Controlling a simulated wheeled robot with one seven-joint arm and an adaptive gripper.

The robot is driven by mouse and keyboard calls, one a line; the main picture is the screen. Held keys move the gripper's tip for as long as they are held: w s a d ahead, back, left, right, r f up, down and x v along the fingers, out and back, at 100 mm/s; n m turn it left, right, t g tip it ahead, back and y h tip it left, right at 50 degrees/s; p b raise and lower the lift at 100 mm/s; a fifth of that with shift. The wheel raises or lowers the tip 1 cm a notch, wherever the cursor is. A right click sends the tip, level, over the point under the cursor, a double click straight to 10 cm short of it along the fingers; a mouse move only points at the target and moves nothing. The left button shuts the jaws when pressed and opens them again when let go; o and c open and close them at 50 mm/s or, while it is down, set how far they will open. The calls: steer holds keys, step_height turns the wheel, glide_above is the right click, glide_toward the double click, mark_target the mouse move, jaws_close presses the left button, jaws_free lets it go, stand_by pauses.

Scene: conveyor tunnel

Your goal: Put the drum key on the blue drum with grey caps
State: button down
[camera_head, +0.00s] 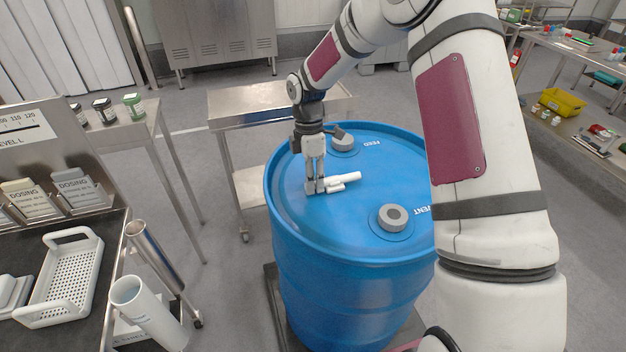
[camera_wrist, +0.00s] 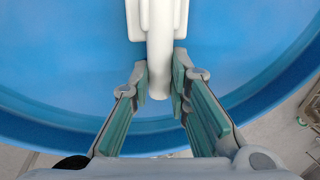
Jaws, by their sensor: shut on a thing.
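The blue drum (camera_head: 300,222) stands upright with two grey caps on its lid, one at the back (camera_head: 343,143) marked FEED and one nearer the front right (camera_head: 393,217) marked VENT. The white drum key (camera_head: 345,180) lies flat, at or just above the lid, left of the caps. My gripper (camera_head: 315,187) points straight down and is shut on the left end of the key. In the wrist view, the key (camera_wrist: 160,45) runs up from between my fingertips (camera_wrist: 160,82) over the blue lid. I cannot tell whether the key touches the lid. My arm hides the drum's right side.
A steel table (camera_head: 245,102) stands behind the drum. A bench at left holds a white perforated basket (camera_head: 68,275) and dosing boxes (camera_head: 75,190). A white tube (camera_head: 145,310) stands left of the drum. The lid around the key is clear.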

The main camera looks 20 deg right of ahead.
steer(key=shift+f, duration=0.1)
steer(key=c, duration=1.5)
jaws_free()
step_height(320, 180, up, 12)
steer(key=w+b, duration=0.2)
steer(key=s+r+m+t+h, duration=0.1)
steer(key=s+r+m+t, duration=0.1)
steer(key=s+r+m, duration=0.5)
steer(key=shift+s+d+r+m+t+y, duration=0.15)
steer(key=shift+s+r+m+t, duration=1.25)
steer(key=shift+s, duration=2.65)
steer(key=shift+s+d+r+m+t+y, duration=0.25)
steer(key=shift+s+r+m, duration=0.35)
steer(key=shift+s+m, duration=2.6)
steer(key=shift+s+d+r+m+t+y, duration=0.1)
steer(key=shift+s+r+m+t, duration=0.85)
steer(key=shift+s, duration=4)
